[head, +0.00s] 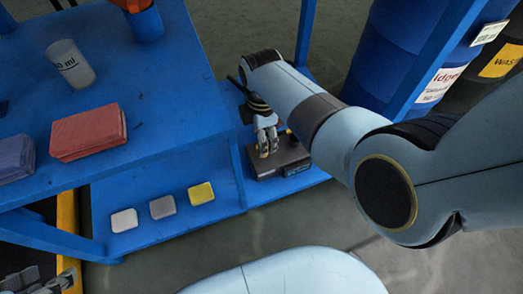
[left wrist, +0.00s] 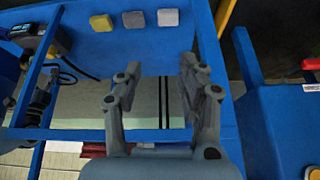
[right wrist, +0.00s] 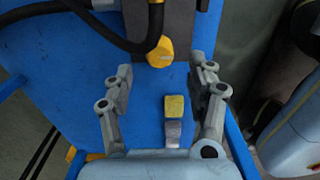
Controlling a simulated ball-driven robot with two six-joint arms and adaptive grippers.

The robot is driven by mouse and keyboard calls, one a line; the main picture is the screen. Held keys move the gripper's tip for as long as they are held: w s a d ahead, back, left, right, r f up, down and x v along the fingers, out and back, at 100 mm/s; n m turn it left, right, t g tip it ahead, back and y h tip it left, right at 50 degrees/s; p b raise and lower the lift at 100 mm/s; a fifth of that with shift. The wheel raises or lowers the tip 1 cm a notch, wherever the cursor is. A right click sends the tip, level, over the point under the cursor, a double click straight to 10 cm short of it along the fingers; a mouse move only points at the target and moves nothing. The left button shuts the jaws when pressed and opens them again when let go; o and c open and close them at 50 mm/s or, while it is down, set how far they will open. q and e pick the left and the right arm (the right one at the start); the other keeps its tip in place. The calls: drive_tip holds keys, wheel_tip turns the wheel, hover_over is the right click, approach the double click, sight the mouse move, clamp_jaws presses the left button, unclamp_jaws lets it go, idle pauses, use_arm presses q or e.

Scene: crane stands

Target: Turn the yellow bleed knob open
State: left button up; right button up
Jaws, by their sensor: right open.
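A faceted yellow knob (right wrist: 160,52) shows in the right wrist view beside a black hose and a dark grey block. My right gripper (right wrist: 162,72) is open, its two fingers spread to either side of the knob's line; I see no contact. In the head view the right gripper (head: 266,145) points down over a dark unit (head: 281,160) on the low blue shelf, and its fingers largely hide the knob there. My left gripper (left wrist: 157,75) is open and empty, near the blue frame. In the head view it shows at the bottom left (head: 55,284).
White, grey and yellow pads (head: 201,193) lie on the low shelf (head: 225,195). A red block (head: 89,132) and a beaker (head: 71,64) are on the upper blue table (head: 170,105). Blue drums (head: 388,60) and a frame post stand near my right arm.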

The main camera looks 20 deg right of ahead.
wheel_tip(320, 180, down, 2)
drive_tip(key=shift+f+b, duration=0.1)
drive_tip(key=shift+b, duration=0.6)
drive_tip(key=shift+f+b, duration=1.05)
drive_tip(key=shift+f, duration=0.05)
drive_tip(key=shift+f+b, duration=0.4)
drive_tip(key=shift+b, duration=0.1)
use_arm(q)
drive_tip(key=f+t, duration=0.1)
drive_tip(key=t, duration=0.1)
drive_tip(key=f+t, duration=0.2)
drive_tip(key=s+f+t, duration=0.1)
drive_tip(key=f+t, duration=0.1)
drive_tip(key=shift+d+f+h, duration=0.25)
drive_tip(key=shift+d+h, duration=0.05)
drive_tip(key=shift+d, duration=0.05)
use_arm(e)
drive_tip(key=shift+c, duration=0.3)
drive_tip(key=c, duration=1.1)
